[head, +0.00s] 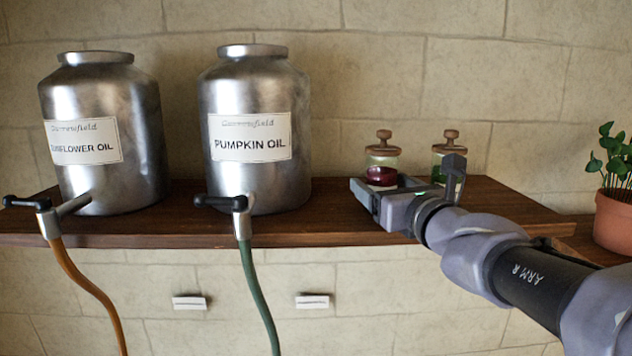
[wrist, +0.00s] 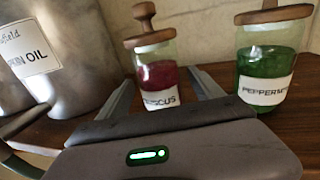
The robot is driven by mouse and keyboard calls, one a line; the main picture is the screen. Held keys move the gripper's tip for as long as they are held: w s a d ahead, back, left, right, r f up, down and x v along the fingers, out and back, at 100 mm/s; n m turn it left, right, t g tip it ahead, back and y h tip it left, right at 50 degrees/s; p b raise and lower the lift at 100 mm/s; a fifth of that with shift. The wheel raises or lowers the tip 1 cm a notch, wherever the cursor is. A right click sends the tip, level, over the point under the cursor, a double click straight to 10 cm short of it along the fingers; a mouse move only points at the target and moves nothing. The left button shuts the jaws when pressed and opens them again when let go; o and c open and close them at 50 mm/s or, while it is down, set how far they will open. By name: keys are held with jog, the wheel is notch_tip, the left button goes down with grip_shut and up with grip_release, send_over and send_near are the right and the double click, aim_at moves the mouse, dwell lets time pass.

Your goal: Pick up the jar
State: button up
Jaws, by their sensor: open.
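A glass jar with dark red contents, a wooden lid and a label reading partly "...ISCUS" (head: 381,165) stands upright on the wooden shelf; it also shows in the wrist view (wrist: 158,72). A second jar with green contents, labelled "PEPPERM..." (wrist: 268,62), stands to its right; in the head view my wrist partly hides this green jar (head: 440,153). My gripper (head: 388,185) is open and empty at shelf height. In the wrist view its fingers (wrist: 162,90) point toward the red jar, one on each side of its lower part. I cannot tell whether they touch it.
Two metal oil canisters, sunflower (head: 105,120) and pumpkin (head: 252,105), stand left on the shelf (head: 330,222), with taps and hoses at the front edge. A potted plant (head: 613,218) stands far right. The stone wall is close behind.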

aim_at(375, 178)
jog(key=x, duration=0.4)
jog(key=shift+w, duration=0.2)
jog(key=shift+s, duration=0.25)
jog(key=shift+s+r, duration=0.1)
jog(key=shift+s, duration=0.05)
jog(key=c, duration=0.4)
grip_shut()
